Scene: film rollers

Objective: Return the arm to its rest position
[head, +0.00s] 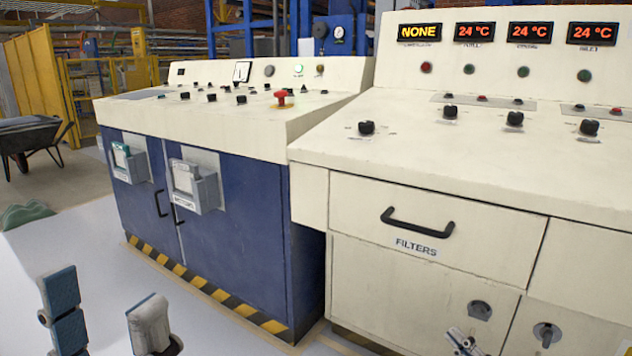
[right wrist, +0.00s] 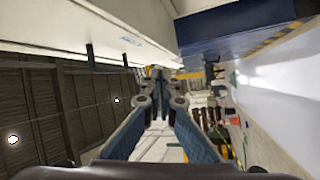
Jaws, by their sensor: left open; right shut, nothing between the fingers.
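My left gripper (head: 104,295) is at the lower left of the head view. Its two blue-grey fingers stand wide apart with nothing between them. My right gripper (head: 462,338) shows only as small fingertips at the bottom edge of the head view, in front of the cream cabinet's lower door. In the right wrist view its fingers (right wrist: 158,75) come together at the tips and hold nothing. The rest of the right arm is out of the head view.
The cream console (head: 590,262) with a closed FILTERS drawer (head: 360,213) and black handle fills the right side. A blue cabinet (head: 255,215) with a striped base stands left of it. A wheelbarrow (head: 32,138) and yellow fencing (head: 36,70) are at the back left. Pale floor lies at front left.

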